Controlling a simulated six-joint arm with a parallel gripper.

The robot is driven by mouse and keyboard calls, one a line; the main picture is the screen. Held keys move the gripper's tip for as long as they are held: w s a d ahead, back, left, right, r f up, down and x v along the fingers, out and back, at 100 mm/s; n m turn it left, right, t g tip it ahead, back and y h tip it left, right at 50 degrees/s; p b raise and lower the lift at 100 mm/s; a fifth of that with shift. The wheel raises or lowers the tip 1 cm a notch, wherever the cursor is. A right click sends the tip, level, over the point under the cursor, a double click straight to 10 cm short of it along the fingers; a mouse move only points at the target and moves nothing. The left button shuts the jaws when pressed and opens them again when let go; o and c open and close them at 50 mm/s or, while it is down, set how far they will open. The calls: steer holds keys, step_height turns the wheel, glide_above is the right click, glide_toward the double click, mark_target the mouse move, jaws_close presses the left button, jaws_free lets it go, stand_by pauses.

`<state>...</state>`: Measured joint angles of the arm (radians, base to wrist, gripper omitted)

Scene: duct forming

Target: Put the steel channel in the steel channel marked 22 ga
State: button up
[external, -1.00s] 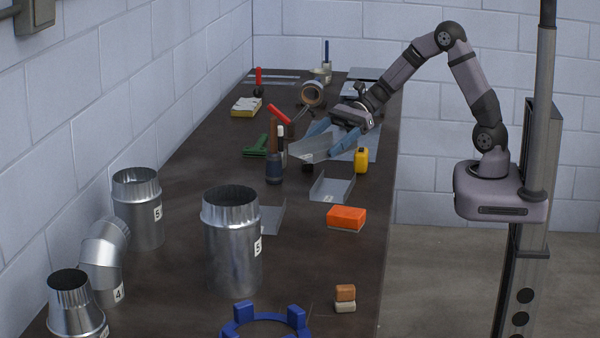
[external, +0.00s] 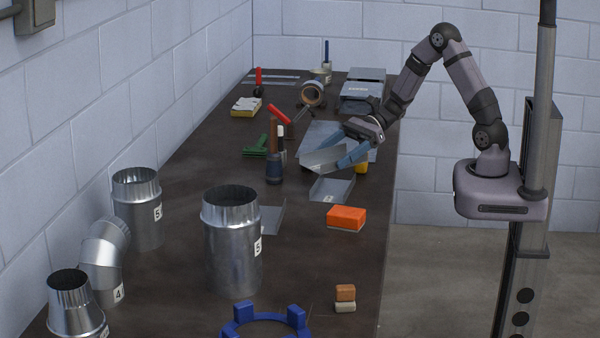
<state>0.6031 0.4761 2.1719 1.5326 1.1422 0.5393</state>
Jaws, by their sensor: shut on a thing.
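My gripper (external: 338,150), with blue fingers, is shut on a steel channel (external: 320,159), a bent grey sheet piece. It holds this channel above the bench. Another steel channel (external: 333,189) lies on the bench just below and in front of the held one, with a small label too small to read. A third channel-like piece (external: 272,219) lies further forward, partly hidden behind the large round duct. I cannot tell which one is marked 22 ga.
An orange block (external: 346,217) sits in front of the lower channel. A yellow bottle (external: 361,168) is partly hidden by my gripper. A dark bottle (external: 274,170) stands to the left. The large duct (external: 233,245) stands nearer the camera. A flat sheet (external: 320,133) lies behind.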

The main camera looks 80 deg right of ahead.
steer(key=shift+f, duration=2.15)
steer(key=shift+f, duration=0.4)
steer(key=shift+f+b, duration=0.25)
steer(key=shift+b, duration=0.2)
steer(key=o, duration=1.1)
steer(key=shift+r, duration=0.15)
